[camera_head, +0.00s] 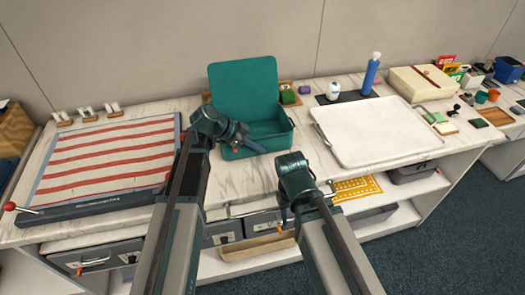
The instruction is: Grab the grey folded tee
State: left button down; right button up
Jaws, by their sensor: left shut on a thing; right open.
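I cannot make out a grey folded tee in the head view. A teal box (279,138) stands open on the marble-look counter, with its lid raised at the back. My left gripper (243,141) is at the box's left side, over its front left rim. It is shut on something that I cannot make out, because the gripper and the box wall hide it. My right gripper (285,211) is open and low in front of the counter's front edge, right of the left arm.
A red-and-white striped cloth (110,155) lies on a flat board at left. A white tray (375,134) fills the counter right of the box. A blue bottle (370,76) and cream box (422,82) stand behind it. Drawers and a shelf (380,218) are below.

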pick_arm(q)
jog(key=shift+a, duration=0.1)
jog(key=shift+f, duration=0.1)
jog(key=c, duration=1)
grip_release()
jog(key=shift+c, duration=0.2)
jog(key=shift+s+a+r+p, duration=0.1)
jog(key=shift+a+r+p, duration=0.1)
jog(key=shift+r+p, duration=0.35)
jog(key=p+v, duration=0.7)
jog(key=v, duration=0.3)
jog(key=shift+s+a+r+p, duration=0.15)
jog(key=shift+a+r+p, duration=0.2)
jog(key=shift+a, duration=0.15)
